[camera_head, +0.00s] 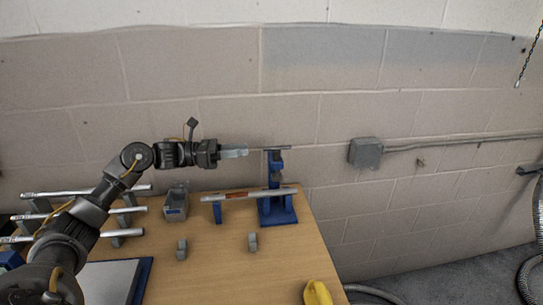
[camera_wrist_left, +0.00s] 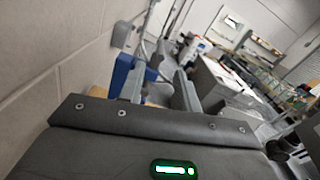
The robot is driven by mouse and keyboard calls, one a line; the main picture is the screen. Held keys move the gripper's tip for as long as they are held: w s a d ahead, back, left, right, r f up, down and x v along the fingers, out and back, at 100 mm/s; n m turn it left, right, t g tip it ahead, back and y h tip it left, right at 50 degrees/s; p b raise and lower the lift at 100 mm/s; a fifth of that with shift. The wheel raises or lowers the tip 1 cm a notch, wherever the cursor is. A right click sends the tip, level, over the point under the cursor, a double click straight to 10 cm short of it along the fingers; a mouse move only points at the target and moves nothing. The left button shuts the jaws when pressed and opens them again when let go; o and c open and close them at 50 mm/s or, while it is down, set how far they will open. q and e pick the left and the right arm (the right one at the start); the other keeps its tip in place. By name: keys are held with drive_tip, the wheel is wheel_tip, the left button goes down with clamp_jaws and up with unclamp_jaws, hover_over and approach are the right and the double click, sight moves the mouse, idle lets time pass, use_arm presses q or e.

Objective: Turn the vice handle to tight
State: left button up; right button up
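The blue vice (camera_head: 277,208) stands at the right rear corner of the wooden table. Its handle, a thin bar (camera_head: 270,149), lies across the top of its upright post. My left gripper (camera_head: 246,151) comes in from the left at handle height, with its fingertips just left of the post; I cannot tell whether they touch the bar. In the left wrist view its two grey fingers (camera_wrist_left: 160,90) stand apart, and a blue part of the vice (camera_wrist_left: 121,74) shows beside the left finger. A silver rod with a red mark (camera_head: 248,195) runs level into the vice. My right gripper is not in view.
Several silver rods (camera_head: 85,191) lie on grey stands at the left. A grey-blue container (camera_head: 176,205) and two small grey blocks (camera_head: 252,242) stand on the table. A yellow object (camera_head: 317,293) is at the front edge. The block wall carries a grey box (camera_head: 366,152).

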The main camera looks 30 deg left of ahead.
sight(276, 149)
use_arm(q)
drive_tip(key=p+x, duration=0.4)
drive_tip(key=x, duration=0.6)
drive_tip(key=shift+s+r, duration=0.1)
drive_tip(key=shift+w+d, duration=0.25)
drive_tip(key=shift+d, duration=0.1)
drive_tip(key=shift+w+f, duration=0.1)
drive_tip(key=shift+f, duration=0.2)
clamp_jaws()
